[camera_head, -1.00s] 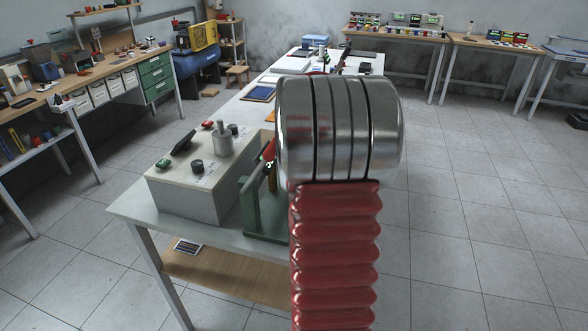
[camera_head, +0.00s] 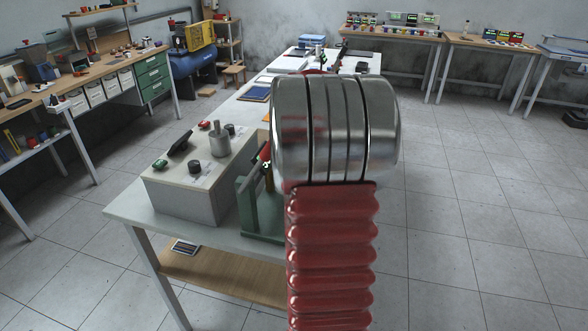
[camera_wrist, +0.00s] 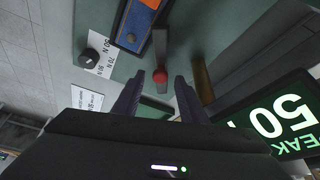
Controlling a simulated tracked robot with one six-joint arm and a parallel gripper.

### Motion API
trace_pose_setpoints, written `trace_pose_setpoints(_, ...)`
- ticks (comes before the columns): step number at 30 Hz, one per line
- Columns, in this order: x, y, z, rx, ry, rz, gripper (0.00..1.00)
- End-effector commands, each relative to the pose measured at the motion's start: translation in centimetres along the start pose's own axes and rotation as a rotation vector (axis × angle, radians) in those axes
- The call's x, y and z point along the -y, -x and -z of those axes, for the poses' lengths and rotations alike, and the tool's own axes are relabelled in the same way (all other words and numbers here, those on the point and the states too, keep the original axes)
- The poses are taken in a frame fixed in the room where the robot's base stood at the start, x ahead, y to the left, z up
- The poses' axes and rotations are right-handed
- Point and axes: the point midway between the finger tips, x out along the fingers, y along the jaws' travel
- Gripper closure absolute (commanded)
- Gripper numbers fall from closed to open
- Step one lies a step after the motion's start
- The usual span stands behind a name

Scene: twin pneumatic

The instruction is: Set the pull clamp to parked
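In the wrist view a dark lever with a red ball knob (camera_wrist: 160,76) stands at the middle, in front of my gripper; I cannot tell which part is the pull clamp. My gripper (camera_wrist: 160,84) has its two dark fingers apart, one on each side of the knob, with gaps showing. Whether the knob lies between the tips or just beyond them is unclear. In the head view a green stand (camera_head: 258,212) with a red-topped lever (camera_head: 265,154) is on the white bench, partly hidden by my arm. My gripper is hidden there.
A dial (camera_wrist: 97,44) with force labels and a lit peak-force display (camera_wrist: 280,115) flank the lever in the wrist view. A grey control box (camera_head: 195,178) sits left of the stand on the bench (camera_head: 125,203). The floor at right is clear.

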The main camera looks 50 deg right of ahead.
Motion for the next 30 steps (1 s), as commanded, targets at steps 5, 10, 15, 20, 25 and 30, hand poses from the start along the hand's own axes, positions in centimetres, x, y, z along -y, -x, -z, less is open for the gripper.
trace_pose_setpoints(5,0.0,2.5,0.1,-0.005,0.000,0.000,0.61)
trace_pose_setpoints(10,0.0,5.4,0.2,-0.005,-0.001,-0.001,0.61)
trace_pose_setpoints(15,0.1,8.4,0.2,-0.005,-0.001,-0.001,0.61)
trace_pose_setpoints(20,0.1,10.9,0.2,-0.005,-0.001,-0.001,0.61)
trace_pose_setpoints(25,0.2,12.5,0.2,-0.003,-0.001,0.000,0.61)
trace_pose_setpoints(30,0.2,12.9,0.2,-0.002,-0.001,0.000,0.61)
